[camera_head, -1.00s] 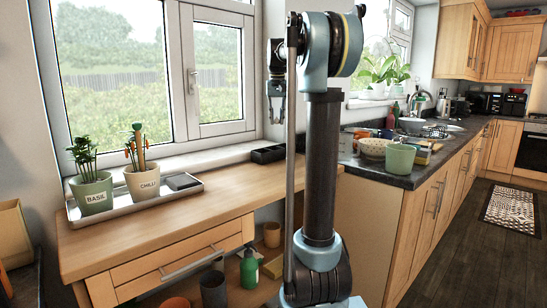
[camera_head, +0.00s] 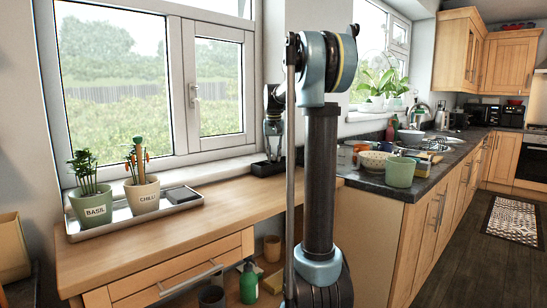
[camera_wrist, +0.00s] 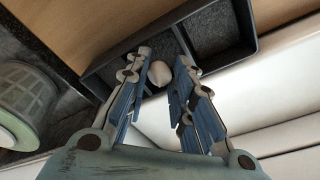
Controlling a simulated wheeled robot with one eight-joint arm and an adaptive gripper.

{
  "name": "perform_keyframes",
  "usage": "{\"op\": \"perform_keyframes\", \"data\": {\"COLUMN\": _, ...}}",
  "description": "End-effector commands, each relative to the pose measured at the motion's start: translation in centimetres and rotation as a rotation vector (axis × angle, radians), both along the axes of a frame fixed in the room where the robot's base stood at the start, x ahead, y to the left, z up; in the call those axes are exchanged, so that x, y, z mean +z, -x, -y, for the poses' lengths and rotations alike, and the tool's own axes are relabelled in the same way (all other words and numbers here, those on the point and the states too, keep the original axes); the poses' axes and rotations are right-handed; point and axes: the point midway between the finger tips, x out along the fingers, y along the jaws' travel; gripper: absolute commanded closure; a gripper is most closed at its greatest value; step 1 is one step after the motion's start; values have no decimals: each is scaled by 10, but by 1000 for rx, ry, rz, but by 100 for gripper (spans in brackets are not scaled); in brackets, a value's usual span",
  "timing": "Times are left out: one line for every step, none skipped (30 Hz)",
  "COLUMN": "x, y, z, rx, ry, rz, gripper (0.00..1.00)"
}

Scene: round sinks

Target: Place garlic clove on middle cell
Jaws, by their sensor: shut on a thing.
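The whitish garlic clove (camera_wrist: 160,74) shows in the wrist view between the fingertips of my gripper (camera_wrist: 164,60), which is shut on it. The black divided tray (camera_wrist: 247,20) lies just beyond the fingertips, with its cells open toward me. The clove overlaps the tray's inside near a divider; I cannot tell whether it touches the floor of a cell. In the head view my gripper (camera_head: 272,158) points down right at the black tray (camera_head: 262,172) on the wooden counter. The clove is too small to make out there.
The window wall is close behind the black tray. The counter between the two trays is clear. A light green cup (camera_head: 400,173) stands on the dark worktop.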

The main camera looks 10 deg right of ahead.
Motion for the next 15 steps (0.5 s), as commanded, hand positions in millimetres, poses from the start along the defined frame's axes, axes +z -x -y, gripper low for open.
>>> {"op": "perform_keyframes", "data": {"x": 0, "y": 0, "z": 0, "rx": 0, "ry": 0, "rz": 0, "gripper": 90}}
{"op": "perform_keyframes", "data": {"x": 0, "y": 0, "z": 0, "rx": 0, "ry": 0, "rz": 0, "gripper": 90}}
{"op": "perform_keyframes", "data": {"x": 0, "y": 0, "z": 0, "rx": 0, "ry": 0, "rz": 0, "gripper": 90}}
{"op": "perform_keyframes", "data": {"x": 0, "y": 0, "z": 0, "rx": 0, "ry": 0, "rz": 0, "gripper": 90}}
{"op": "perform_keyframes", "data": {"x": 0, "y": 0, "z": 0, "rx": 0, "ry": 0, "rz": 0, "gripper": 90}}
{"op": "perform_keyframes", "data": {"x": 0, "y": 0, "z": 0, "rx": 0, "ry": 0, "rz": 0, "gripper": 90}}
{"op": "perform_keyframes", "data": {"x": -1, "y": 0, "z": 0, "rx": 0, "ry": 0, "rz": 0, "gripper": 90}}
{"op": "perform_keyframes", "data": {"x": -1, "y": 0, "z": 1, "rx": -1, "ry": 0, "rz": 0, "gripper": 90}}
{"op": "perform_keyframes", "data": {"x": -2, "y": 0, "z": 1, "rx": -1, "ry": 0, "rz": 0, "gripper": 90}}
{"op": "perform_keyframes", "data": {"x": -3, "y": 0, "z": 1, "rx": -1, "ry": 0, "rz": 0, "gripper": 90}}
{"op": "perform_keyframes", "data": {"x": -4, "y": 0, "z": 1, "rx": -1, "ry": 0, "rz": 0, "gripper": 90}}
{"op": "perform_keyframes", "data": {"x": -5, "y": 0, "z": 1, "rx": -1, "ry": 0, "rz": 0, "gripper": 90}}
{"op": "perform_keyframes", "data": {"x": -6, "y": 0, "z": 1, "rx": -1, "ry": 0, "rz": 0, "gripper": 90}}
{"op": "perform_keyframes", "data": {"x": -6, "y": 0, "z": 1, "rx": -1, "ry": 0, "rz": 0, "gripper": 90}}
{"op": "perform_keyframes", "data": {"x": -8, "y": 0, "z": 1, "rx": -1, "ry": 1, "rz": -1, "gripper": 90}}
